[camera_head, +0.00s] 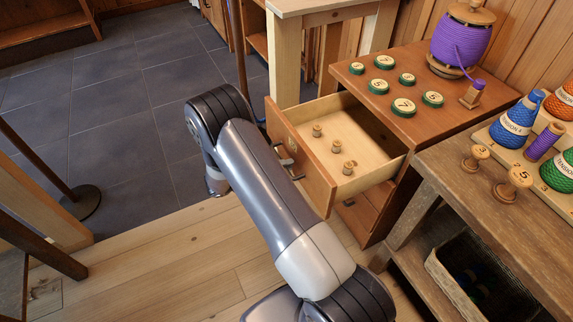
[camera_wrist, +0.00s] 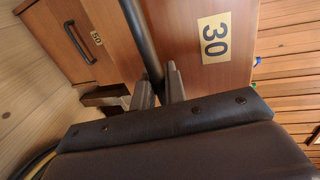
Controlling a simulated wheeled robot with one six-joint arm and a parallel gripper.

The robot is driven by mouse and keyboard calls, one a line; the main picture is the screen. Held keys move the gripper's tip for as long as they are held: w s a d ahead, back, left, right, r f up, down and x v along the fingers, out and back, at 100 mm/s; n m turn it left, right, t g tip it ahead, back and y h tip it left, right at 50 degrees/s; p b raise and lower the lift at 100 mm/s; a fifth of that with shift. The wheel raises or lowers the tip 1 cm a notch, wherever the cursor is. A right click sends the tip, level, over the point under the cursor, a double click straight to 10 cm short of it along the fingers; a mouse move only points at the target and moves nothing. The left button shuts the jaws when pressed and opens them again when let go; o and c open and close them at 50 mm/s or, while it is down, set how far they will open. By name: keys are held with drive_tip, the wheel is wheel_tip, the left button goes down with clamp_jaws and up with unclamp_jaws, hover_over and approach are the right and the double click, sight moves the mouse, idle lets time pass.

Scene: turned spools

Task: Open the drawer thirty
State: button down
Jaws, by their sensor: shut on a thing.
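The drawer marked 30 stands pulled out of the wooden cabinet in the head view, its front (camera_head: 318,187) facing my arm and its pale inside showing. Its yellow 30 label (camera_wrist: 213,38) shows plainly in the wrist view. My gripper (camera_wrist: 158,86) is shut on the dark bar handle (camera_wrist: 138,28) of this drawer. In the head view my arm hides most of the gripper. Three small wooden spools (camera_head: 336,146) stand inside the drawer.
A lower drawer with its own dark handle (camera_wrist: 78,42) is in the wrist view. Green discs (camera_head: 404,107) and a purple spool (camera_head: 460,42) stand on the cabinet top (camera_head: 440,120). A workbench (camera_head: 470,215) is at the right. Floor left of my arm is mostly clear.

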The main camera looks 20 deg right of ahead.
drive_tip(key=c, duration=1.5)
unclamp_jaws()
drive_tip(key=shift+c, duration=0.2)
drive_tip(key=v, duration=1)
drive_tip(key=shift+a, duration=0.4)
drive_tip(key=shift+s+d, duration=0.1)
drive_tip(key=shift+s, duration=0.05)
drive_tip(key=x, duration=1)
drive_tip(key=shift+d, duration=0.55)
drive_tip(key=shift+w, duration=0.2)
